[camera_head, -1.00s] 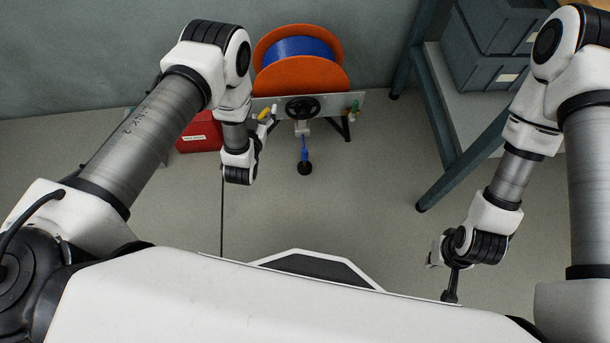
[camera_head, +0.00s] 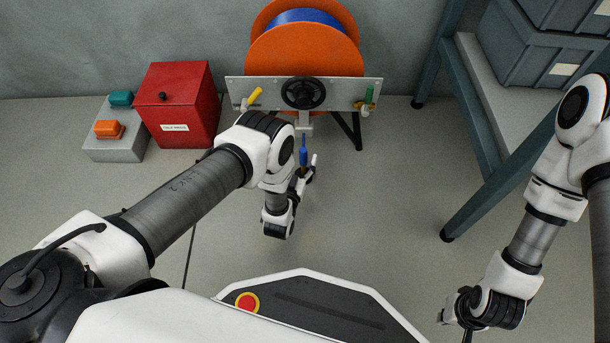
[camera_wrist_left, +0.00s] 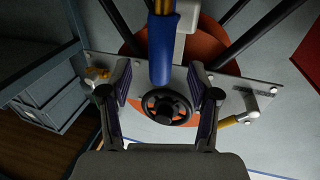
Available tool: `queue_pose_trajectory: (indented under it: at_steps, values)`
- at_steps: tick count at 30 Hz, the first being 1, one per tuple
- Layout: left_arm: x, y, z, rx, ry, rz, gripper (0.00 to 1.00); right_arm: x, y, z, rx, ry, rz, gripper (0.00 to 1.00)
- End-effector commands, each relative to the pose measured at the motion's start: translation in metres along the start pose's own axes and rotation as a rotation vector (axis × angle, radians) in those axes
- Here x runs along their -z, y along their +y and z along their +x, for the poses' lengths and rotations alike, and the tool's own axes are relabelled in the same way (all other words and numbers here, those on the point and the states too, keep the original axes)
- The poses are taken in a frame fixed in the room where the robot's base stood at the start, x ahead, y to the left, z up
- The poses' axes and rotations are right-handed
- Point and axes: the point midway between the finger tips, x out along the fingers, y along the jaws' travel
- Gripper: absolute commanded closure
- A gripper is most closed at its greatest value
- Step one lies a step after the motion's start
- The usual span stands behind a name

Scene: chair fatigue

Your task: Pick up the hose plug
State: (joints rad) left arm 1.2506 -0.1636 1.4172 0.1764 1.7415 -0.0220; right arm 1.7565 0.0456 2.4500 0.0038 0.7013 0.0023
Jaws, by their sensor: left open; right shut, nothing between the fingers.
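My right gripper (camera_head: 466,332) is shut and empty, partly cut off at the bottom right.
The orange reel (camera_head: 303,52) stands behind a grey panel (camera_head: 345,92) with a black handwheel (camera_head: 303,92) and yellow and green levers. A red box (camera_head: 178,105) and a grey button box (camera_head: 112,135) are left. A blue-grey rack (camera_head: 497,175) stands right. Floor between is clear.

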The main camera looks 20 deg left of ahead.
Motion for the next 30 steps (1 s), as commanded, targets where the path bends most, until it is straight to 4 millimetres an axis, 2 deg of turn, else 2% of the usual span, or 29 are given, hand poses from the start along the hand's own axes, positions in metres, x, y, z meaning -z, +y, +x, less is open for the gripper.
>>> queue_pose_trajectory:
  at_steps: [1, 3, 10, 11, 15, 16, 26, 30]
  values:
    - [-0.007, 0.0, 0.01, 0.0, 0.003, 0.0, 0.39, 0.0, 0.0, 0.015, 0.0, 0.001, 0.002, 1.0]
    - [-0.005, 0.0, 0.019, 0.0, 0.001, 0.0, 0.39, 0.0, 0.0, 0.018, 0.0, 0.001, 0.003, 1.0]
    - [-0.001, 0.0, 0.024, 0.0, -0.001, 0.0, 0.39, 0.001, 0.001, 0.016, 0.0, 0.003, 0.004, 1.0]
    - [-0.001, 0.0, 0.024, 0.0, -0.001, 0.0, 0.42, 0.001, 0.001, 0.016, 0.0, 0.003, 0.004, 1.0]
    - [-0.001, 0.0, 0.024, 0.0, -0.002, 0.0, 0.92, 0.001, 0.001, 0.016, 0.0, 0.002, 0.004, 1.0]
    - [-0.001, 0.0, 0.024, 0.0, -0.002, 0.0, 1.0, 0.001, 0.001, 0.016, 0.0, 0.002, 0.004, 1.0]
    - [0.002, 0.0, 0.024, 0.0, 0.0, 0.0, 1.0, 0.001, 0.001, 0.014, 0.0, 0.002, 0.003, 1.0]
    - [0.023, 0.0, 0.024, 0.0, 0.0, 0.0, 1.0, 0.0, 0.0, -0.002, 0.0, 0.0, 0.001, 1.0]
